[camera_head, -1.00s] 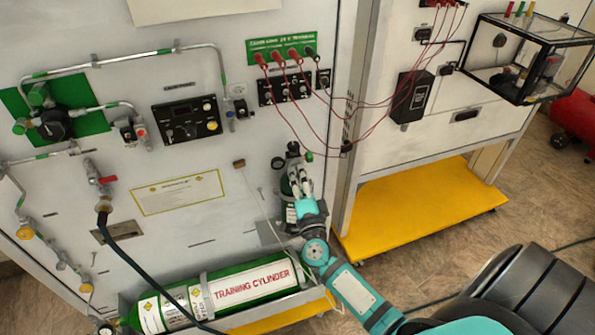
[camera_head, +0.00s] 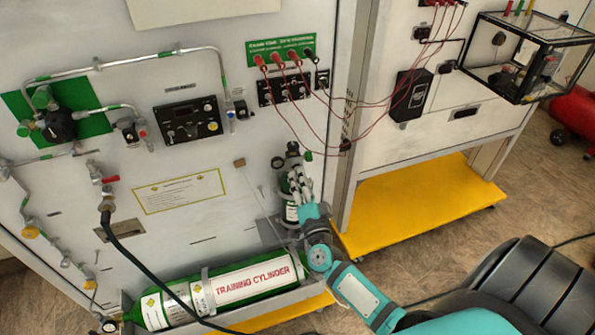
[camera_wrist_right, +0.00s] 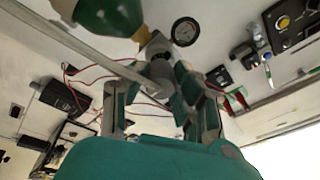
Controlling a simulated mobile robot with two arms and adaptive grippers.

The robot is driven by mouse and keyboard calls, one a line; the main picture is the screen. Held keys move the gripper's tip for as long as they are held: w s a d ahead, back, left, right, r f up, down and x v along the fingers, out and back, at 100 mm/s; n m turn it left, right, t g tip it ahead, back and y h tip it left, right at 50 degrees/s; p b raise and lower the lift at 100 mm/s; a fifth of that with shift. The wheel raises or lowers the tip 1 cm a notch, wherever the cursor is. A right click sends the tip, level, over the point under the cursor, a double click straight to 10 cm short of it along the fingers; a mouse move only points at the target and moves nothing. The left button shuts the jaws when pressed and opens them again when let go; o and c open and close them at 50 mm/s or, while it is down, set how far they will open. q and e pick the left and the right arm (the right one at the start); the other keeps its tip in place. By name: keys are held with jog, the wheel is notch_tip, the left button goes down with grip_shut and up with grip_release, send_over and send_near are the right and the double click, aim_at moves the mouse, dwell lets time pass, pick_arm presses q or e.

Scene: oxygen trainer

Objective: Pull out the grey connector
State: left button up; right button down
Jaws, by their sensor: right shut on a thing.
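My right gripper (camera_head: 297,176) is at the small green cylinder (camera_head: 291,212) that stands upright against the panel. Its fingers cover part of the cylinder's upper body, just below the dark valve (camera_head: 292,150). In the right wrist view the gripper (camera_wrist_right: 158,92) is shut on a grey cylindrical piece, the grey connector (camera_wrist_right: 160,70), which sits between the fingers. I cannot tell whether the connector is still seated. A round gauge (camera_wrist_right: 185,30) and a green cylinder end (camera_wrist_right: 108,14) are close by in that view. My left gripper is not in view.
A large green training cylinder (camera_head: 170,312) lies low along the panel. A thin rod (camera_head: 262,198) leans beside the small cylinder. Red cables (camera_head: 331,153) hang across the gap to the right-hand panel, above a yellow base shelf (camera_head: 425,205). A black hose (camera_head: 150,270) hangs at left.

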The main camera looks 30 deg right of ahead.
jog(key=shift+r+p+v, duration=0.15)
jog(key=shift+p+v, duration=0.05)
jog(key=shift+v, duration=0.5)
jog(key=shift+r+p+v, duration=0.1)
jog(key=shift+p+v, duration=0.05)
jog(key=shift+v, duration=0.6)
